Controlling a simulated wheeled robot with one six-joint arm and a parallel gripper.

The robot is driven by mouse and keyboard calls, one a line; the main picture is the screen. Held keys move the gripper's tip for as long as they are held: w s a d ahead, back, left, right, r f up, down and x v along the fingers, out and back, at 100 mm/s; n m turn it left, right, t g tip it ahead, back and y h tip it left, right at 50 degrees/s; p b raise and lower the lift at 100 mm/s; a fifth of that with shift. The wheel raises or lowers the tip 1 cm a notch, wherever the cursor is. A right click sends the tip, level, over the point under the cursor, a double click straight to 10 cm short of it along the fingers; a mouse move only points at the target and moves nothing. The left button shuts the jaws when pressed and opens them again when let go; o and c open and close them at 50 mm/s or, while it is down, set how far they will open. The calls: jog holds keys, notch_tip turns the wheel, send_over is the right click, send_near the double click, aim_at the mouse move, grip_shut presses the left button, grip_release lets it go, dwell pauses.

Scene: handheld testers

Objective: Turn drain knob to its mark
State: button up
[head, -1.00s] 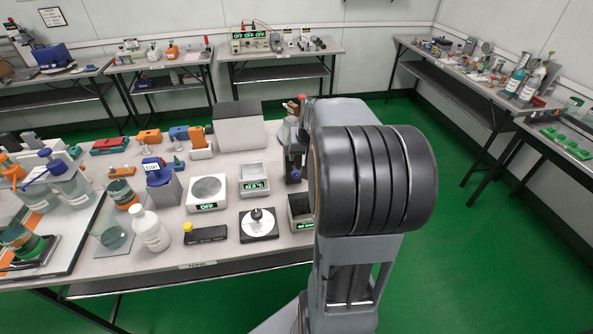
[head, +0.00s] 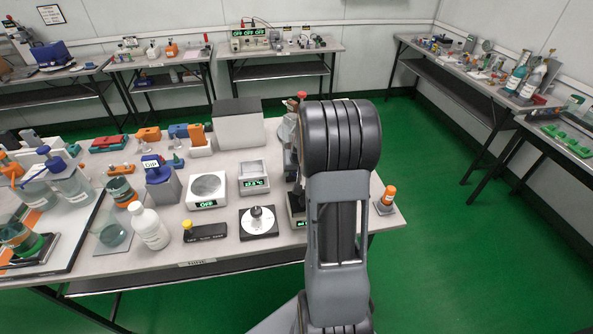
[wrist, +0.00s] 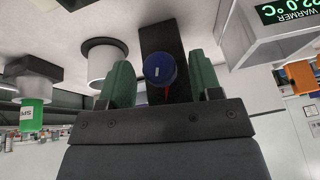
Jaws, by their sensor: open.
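In the wrist view a round blue knob (wrist: 159,70) with a short white line on its face sits in front of a dark upright block (wrist: 163,38). A small red mark shows just below the knob. My gripper (wrist: 161,62) is open, with one green finger on each side of the knob. A gap shows between each finger and the knob. I cannot tell how deep the fingers reach past it. In the head view my arm hides the gripper and the knob; only a red top shows behind the arm.
A warmer (wrist: 272,30) with a lit display is close on the right in the wrist view, and a pale cylinder (wrist: 102,66) is just left of the fingers. In the head view, a white bottle (head: 150,228) and an orange-topped piece (head: 387,198) stand on the crowded table.

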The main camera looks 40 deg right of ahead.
dwell(0.3)
jog(key=c, duration=0.9)
jog(key=h+p, duration=0.1)
jog(key=p, duration=0.1)
jog(key=shift+a+r+g+p, duration=0.1)
jog(key=shift+g+p, duration=0.2)
jog(key=shift+p, duration=0.05)
jog(key=shift+f, duration=0.2)
jog(key=shift+w+a+f+n+h+b, duration=0.1)
jog(key=shift+f+n+h+b, duration=0.35)
jog(key=shift+b, duration=0.6)
jog(key=shift+r+g+h+b, duration=0.3)
jog(key=shift+r+h+b, duration=0.05)
jog(key=shift+b, duration=0.2)
jog(key=o, duration=0.9)
jog(key=shift+r, duration=0.1)
